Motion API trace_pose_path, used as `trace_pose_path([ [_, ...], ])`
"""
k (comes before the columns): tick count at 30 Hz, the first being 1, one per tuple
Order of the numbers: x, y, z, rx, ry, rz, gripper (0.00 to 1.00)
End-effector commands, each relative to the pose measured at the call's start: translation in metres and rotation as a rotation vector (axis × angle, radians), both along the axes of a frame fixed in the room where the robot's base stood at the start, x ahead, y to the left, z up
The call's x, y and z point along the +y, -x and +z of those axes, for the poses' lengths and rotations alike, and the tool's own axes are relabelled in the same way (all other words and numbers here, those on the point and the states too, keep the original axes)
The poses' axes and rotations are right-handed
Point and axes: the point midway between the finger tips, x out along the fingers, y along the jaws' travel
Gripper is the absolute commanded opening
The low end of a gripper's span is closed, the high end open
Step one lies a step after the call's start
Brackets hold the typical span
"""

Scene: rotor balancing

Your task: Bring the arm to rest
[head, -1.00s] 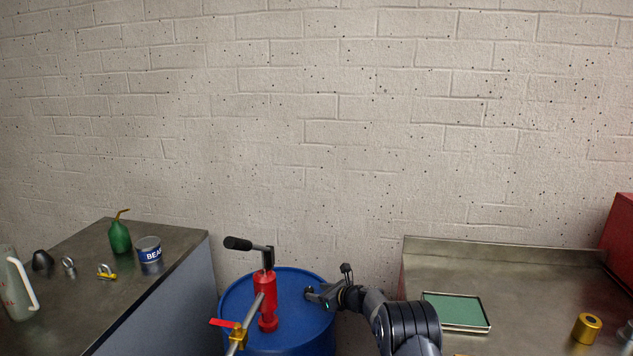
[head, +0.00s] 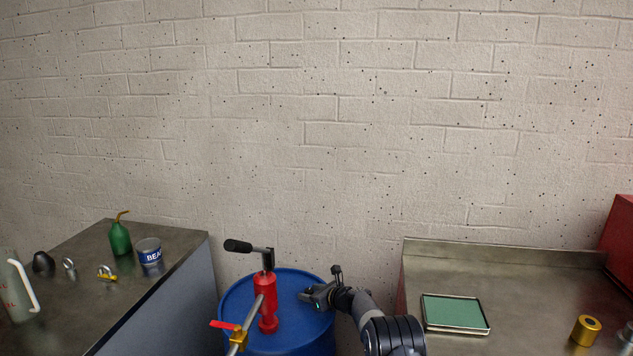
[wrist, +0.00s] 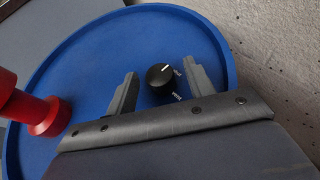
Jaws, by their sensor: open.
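My gripper (head: 309,295) is over the top of the blue drum (head: 291,338), to the right of the red hand pump (head: 265,290). In the wrist view my gripper (wrist: 160,83) is open, its two fingers spread apart. A black knob (wrist: 160,78) with a white pointer line shows between the fingers on the blue drum top (wrist: 75,75); I see no finger touching it. The red pump's foot (wrist: 40,115) shows at the left of the wrist view.
The left bench (head: 95,235) holds a green oil can (head: 120,239), a blue-labelled tin (head: 149,258), shackles and a pale jug (head: 18,290). The right bench (head: 530,275) holds a green-lined tray (head: 456,312) and a brass cylinder (head: 585,330).

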Motion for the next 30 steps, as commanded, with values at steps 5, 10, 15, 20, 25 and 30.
trace_pose_path([
  [5, 0.002, 0.002, 0.007, 0.000, -0.003, -0.084, 0.50],
  [10, 0.002, 0.002, 0.006, -0.001, -0.003, -0.154, 0.50],
  [15, 0.003, 0.003, 0.005, 0.000, -0.001, -0.213, 0.50],
  [20, -0.002, 0.009, 0.004, 0.006, 0.001, -0.248, 0.50],
  [25, -0.010, 0.021, 0.010, 0.005, 0.002, -0.246, 0.50],
  [30, -0.019, 0.035, 0.016, 0.005, 0.002, -0.246, 0.50],
])
